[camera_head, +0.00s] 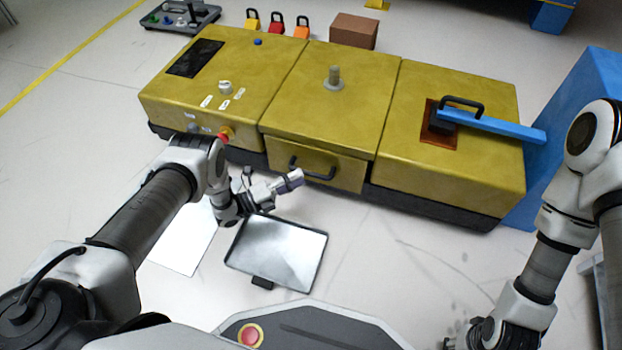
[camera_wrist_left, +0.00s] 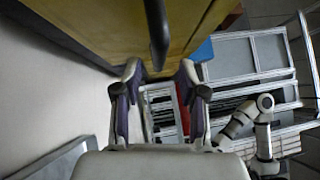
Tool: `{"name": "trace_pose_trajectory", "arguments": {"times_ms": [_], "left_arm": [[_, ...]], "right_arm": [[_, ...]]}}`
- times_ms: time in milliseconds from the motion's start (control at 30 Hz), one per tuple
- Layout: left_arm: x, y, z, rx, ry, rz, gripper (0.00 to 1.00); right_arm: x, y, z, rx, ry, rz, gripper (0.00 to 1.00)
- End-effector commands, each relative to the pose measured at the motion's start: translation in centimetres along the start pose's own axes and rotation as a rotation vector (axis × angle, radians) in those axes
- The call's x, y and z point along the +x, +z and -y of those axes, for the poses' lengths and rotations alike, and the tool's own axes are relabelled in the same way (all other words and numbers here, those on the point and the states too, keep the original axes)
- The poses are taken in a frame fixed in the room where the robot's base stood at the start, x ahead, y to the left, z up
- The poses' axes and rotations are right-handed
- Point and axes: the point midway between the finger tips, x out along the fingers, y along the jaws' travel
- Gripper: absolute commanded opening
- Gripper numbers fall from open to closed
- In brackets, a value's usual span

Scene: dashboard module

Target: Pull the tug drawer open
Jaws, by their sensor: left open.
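The tug drawer (camera_head: 342,172) is the yellow front panel in the middle of the dashboard module, with a black bar handle (camera_head: 312,170). Its front sits under the lid edge; I cannot tell for sure whether it stands out at all. My left gripper (camera_head: 297,178) is in front of the drawer, by the handle's left part. In the left wrist view the gripper (camera_wrist_left: 159,70) is open, and the dark handle bar (camera_wrist_left: 158,30) lies ahead, between the line of its two fingers. No grip on it shows. My right gripper (camera_head: 468,335) is low at the right, far from the drawer, its fingers unclear.
A grey tray (camera_head: 280,252) lies below my left gripper. A red-topped knob (camera_head: 226,134) sits on the module's left front, close to my left arm. A blue lever (camera_head: 500,127) juts right toward a blue block (camera_head: 590,100). Floor right of the tray is clear.

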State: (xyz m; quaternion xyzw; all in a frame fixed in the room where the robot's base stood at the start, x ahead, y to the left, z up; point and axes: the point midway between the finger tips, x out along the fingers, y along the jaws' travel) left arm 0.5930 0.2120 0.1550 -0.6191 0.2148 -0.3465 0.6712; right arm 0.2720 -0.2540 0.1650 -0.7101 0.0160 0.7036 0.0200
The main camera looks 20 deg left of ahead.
Motion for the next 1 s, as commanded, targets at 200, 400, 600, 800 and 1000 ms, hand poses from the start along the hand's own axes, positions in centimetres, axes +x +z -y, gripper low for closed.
{"name": "trace_pose_trajectory", "arguments": {"times_ms": [200, 400, 600, 800, 1000], "left_arm": [[3.7, -0.1, -0.4, -0.001, 0.0, -0.001, 0.41], [4.3, 0.0, -0.1, -0.002, 0.002, 0.001, 0.41], [4.3, 0.0, -0.1, -0.003, 0.002, 0.001, 0.06], [4.3, 0.0, -0.1, -0.003, 0.003, 0.001, 0.0], [4.7, -0.5, -0.1, -0.004, 0.003, 0.0, 0.0]], "right_arm": [[2.1, -0.2, -0.1, -0.001, 0.001, -0.007, 0.4], [2.1, -0.3, -0.1, -0.002, 0.001, -0.01, 0.4], [2.1, -0.3, 0.0, -0.002, 0.001, -0.01, 0.4], [2.1, -0.3, 0.0, -0.002, 0.001, -0.01, 0.4], [1.9, -0.3, 0.0, -0.002, 0.001, -0.009, 0.4]]}}
